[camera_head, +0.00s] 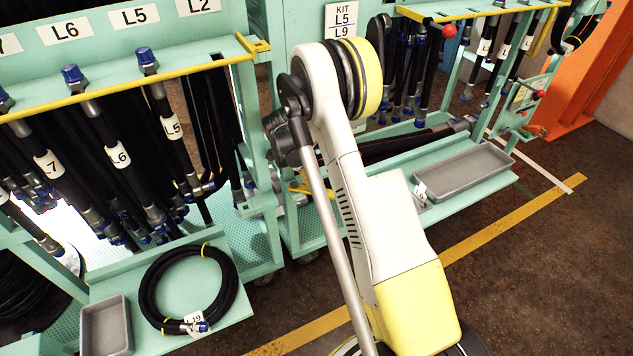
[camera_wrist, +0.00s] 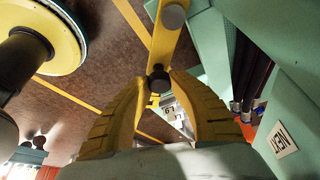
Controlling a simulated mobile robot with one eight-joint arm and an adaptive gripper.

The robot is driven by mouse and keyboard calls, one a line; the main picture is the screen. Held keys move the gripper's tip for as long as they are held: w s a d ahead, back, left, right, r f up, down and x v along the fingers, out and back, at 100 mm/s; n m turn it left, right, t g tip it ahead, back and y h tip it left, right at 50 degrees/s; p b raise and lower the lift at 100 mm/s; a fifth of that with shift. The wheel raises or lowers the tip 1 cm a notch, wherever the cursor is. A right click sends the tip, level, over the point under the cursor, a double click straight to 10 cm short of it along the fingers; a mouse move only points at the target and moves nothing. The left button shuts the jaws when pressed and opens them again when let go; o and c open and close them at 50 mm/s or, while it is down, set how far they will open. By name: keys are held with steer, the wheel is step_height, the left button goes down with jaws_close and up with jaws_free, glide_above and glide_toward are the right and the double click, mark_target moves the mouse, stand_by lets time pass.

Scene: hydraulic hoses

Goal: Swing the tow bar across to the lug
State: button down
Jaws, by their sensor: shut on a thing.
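In the wrist view, my gripper (camera_wrist: 158,80) has its two yellow fingers closed around a small dark knob. The knob is on a yellow bar, which I take to be the tow bar (camera_wrist: 163,45). The bar runs away to the top edge and carries a round grey piece (camera_wrist: 173,15). In the head view, a small yellow part (camera_head: 300,188) shows low between the carts behind my arm. I cannot tell whether it is bar or finger. My arm hides most of that area. I cannot make out the lug in either view.
Two green hose carts stand side by side. The left cart has a yellow rail (camera_head: 130,90), a coiled hose (camera_head: 150,290) and a grey tray (camera_head: 106,325). The right cart holds a grey bin (camera_head: 463,173). An orange post (camera_head: 580,70) is at right. The floor at front right is clear.

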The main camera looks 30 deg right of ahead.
steer(key=shift+s+d, duration=0.1)
steer(key=c, duration=1.1)
jaws_free()
steer(key=shift+d, duration=0.1)
steer(key=shift+c, duration=0.2)
step_height(320, 180, up, 10)
